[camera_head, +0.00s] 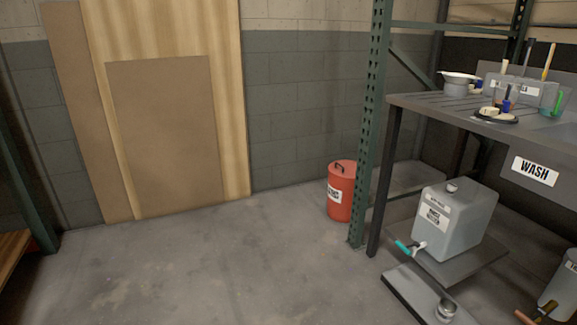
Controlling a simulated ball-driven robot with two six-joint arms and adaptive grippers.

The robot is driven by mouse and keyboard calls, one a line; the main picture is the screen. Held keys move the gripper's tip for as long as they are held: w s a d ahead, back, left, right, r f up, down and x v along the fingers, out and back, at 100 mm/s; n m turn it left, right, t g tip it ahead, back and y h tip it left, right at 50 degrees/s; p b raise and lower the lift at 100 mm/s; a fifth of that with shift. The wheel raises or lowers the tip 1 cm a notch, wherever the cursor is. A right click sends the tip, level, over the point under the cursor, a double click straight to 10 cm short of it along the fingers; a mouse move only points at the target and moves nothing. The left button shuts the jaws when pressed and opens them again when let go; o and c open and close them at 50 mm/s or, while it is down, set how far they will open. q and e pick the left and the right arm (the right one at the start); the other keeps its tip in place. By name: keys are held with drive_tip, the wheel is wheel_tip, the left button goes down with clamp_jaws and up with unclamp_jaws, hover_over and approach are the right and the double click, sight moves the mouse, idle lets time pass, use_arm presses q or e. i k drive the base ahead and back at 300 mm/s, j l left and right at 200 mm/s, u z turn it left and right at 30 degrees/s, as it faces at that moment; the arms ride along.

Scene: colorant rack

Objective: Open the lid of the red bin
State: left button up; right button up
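The red bin (340,193) stands upright on the concrete floor, right of the middle, near the grey block wall. It is a cylinder with a white label with dark print on its side. Its red lid (343,167) is on top and looks closed, with a dark handle (339,167) standing up from it. The bin's right edge is close to a green rack post in the picture. Neither of my grippers shows in the head view.
A green rack post (368,125) stands just right of the bin. A grey wash table (425,103) and a grey container with a tap (455,222) are at right. Wooden boards (165,135) lean on the wall at left. The floor (215,260) in front is clear.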

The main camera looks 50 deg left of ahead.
sight(349, 166)
drive_tip(key=u, duration=1.1)
drive_tip(key=i+j+u, duration=0.25)
drive_tip(key=i, duration=0.3)
drive_tip(key=i+j+u, duration=0.1)
drive_tip(key=i+u, duration=0.35)
drive_tip(key=i, duration=1.75)
